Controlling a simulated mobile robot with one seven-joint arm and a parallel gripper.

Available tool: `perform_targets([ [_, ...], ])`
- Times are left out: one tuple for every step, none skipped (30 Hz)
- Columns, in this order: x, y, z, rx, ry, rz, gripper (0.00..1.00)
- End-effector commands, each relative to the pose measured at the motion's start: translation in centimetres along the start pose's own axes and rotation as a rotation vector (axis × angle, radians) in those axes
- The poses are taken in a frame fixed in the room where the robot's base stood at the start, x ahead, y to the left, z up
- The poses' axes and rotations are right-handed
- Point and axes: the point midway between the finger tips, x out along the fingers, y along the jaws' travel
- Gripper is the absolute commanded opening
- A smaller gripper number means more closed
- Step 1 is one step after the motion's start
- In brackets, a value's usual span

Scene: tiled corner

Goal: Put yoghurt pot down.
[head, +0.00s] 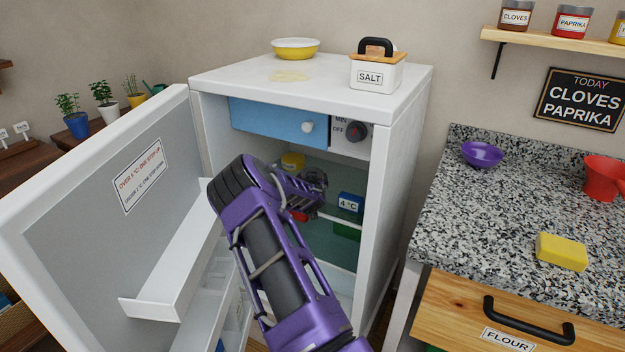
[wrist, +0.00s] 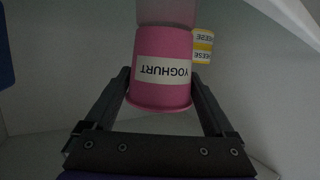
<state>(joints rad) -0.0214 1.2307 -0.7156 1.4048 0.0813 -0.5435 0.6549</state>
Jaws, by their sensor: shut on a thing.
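The yoghurt pot (wrist: 162,52) is pink with a white label that reads upside down in the wrist view. My gripper (wrist: 162,80) is shut on it, one dark finger on each side. In the head view my gripper (head: 312,184) reaches into the open fridge (head: 408,150), and I cannot make out the pot there behind my arm. A paler pink shape meets the pot's end in the wrist view, like a reflection in a glass shelf. I cannot tell whether the pot touches the shelf.
A yellow cheese pack (head: 292,161) stands in the fridge, close beside the pot in the wrist view (wrist: 203,40). A blue 4 °C sign (head: 350,203) is right of my gripper. The blue freezer drawer (head: 265,117) is above; the open door (head: 110,190) is left.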

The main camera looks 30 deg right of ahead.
Motion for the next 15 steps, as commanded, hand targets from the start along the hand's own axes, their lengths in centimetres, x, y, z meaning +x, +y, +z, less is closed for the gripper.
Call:
perform_targets([
  [0.25,0.10,0.05,0.000,0.003,0.000,0.26],
  [0.28,0.09,0.03,0.001,0.004,-0.001,0.26],
  [0.27,0.09,-0.03,0.001,0.004,-0.001,0.26],
  [0.26,0.09,-0.05,0.002,0.004,-0.001,0.26],
  [0.25,0.09,-0.05,0.002,0.004,0.000,0.26],
  [0.25,0.09,-0.04,0.002,0.004,0.000,0.26],
  [0.24,0.10,-0.03,0.002,0.003,0.000,0.26],
  [0.25,0.10,0.00,0.002,0.003,0.000,0.26],
  [0.27,0.10,0.08,0.002,0.003,0.000,0.26],
  [0.30,0.11,0.17,0.002,0.003,0.000,0.26],
  [0.28,0.10,0.17,0.001,0.002,0.000,0.94],
  [0.28,0.10,0.17,0.001,0.002,0.000,1.00],
  [0.28,0.10,0.17,0.001,0.002,0.000,1.00],
  [0.28,0.11,0.17,0.001,0.002,0.000,1.00],
  [0.28,0.10,0.17,0.001,0.002,0.000,1.00],
])
